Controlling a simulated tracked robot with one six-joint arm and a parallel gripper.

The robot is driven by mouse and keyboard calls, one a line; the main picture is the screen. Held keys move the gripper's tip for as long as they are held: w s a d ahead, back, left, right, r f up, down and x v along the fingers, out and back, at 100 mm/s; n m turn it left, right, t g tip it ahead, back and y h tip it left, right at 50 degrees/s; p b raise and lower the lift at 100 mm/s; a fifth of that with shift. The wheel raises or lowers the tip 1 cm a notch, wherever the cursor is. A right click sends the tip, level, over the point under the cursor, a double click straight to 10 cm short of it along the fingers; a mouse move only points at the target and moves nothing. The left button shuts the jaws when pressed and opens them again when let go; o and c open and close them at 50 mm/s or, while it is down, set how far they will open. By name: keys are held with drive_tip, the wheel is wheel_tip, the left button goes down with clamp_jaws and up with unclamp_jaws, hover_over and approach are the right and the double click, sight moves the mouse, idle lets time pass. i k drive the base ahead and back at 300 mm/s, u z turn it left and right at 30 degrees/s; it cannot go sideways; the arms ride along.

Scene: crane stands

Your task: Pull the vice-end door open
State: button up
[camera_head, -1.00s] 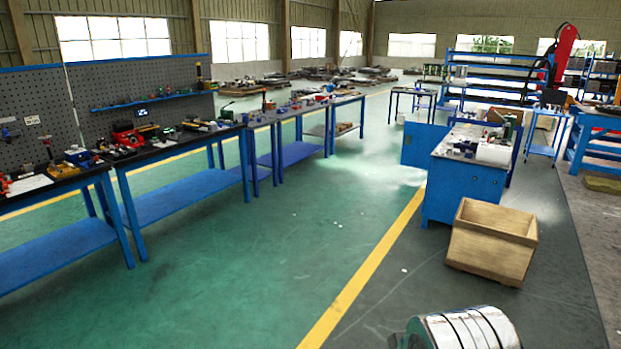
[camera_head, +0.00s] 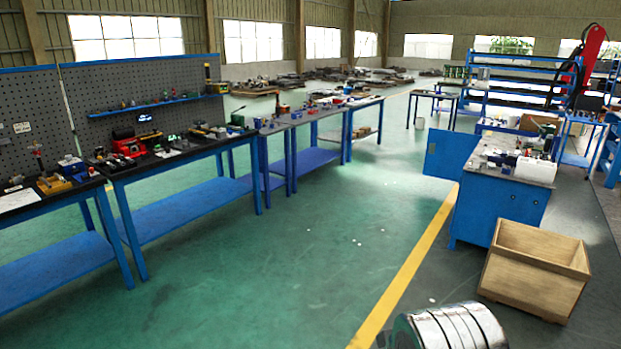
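A blue metal cabinet (camera_head: 490,211) with a grey worktop stands right of centre. A flat blue panel, which looks like a cabinet door (camera_head: 446,155), stands out to the left from behind the cabinet's left side, so it appears swung open. I cannot tell whether it is the vice-end door. A small green item (camera_head: 237,120), perhaps a vice, stands on the left row of benches. No handle can be made out. My gripper does not show in the view.
A wooden crate (camera_head: 536,268) stands on the floor in front of the cabinet. A shiny banded cylinder (camera_head: 452,328) is at the bottom edge; I cannot tell what it belongs to. Blue-legged workbenches (camera_head: 185,155) line the left. The green floor (camera_head: 310,240) between is clear.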

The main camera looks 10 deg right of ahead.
sight(462, 177)
drive_tip(key=i, duration=1.95)
drive_tip(key=z, duration=0.35)
drive_tip(key=i, duration=1.75)
drive_tip(key=z, duration=0.65)
drive_tip(key=i, duration=0.7)
drive_tip(key=z, duration=0.6)
drive_tip(key=i, duration=1.05)
drive_tip(key=z, duration=0.35)
